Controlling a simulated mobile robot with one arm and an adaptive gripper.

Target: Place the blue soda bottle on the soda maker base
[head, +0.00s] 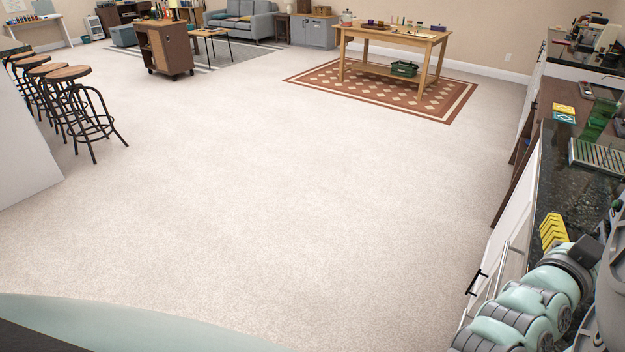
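I cannot make out the blue soda bottle or the soda maker base in the head view. My mint-green arm fills the lower right corner and reaches over the dark counter (556,172). The fingers of my gripper do not show, so I cannot see whether it holds anything. My arm and a large grey shape at the right edge hide the near part of the counter.
The counter holds a yellow ridged item (553,232), a slotted tray (598,157), a green translucent object (597,118) and small packets (563,112). A wooden table (395,34) stands on a patterned rug (420,104). Bar stools (68,73) stand left. The middle floor is clear.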

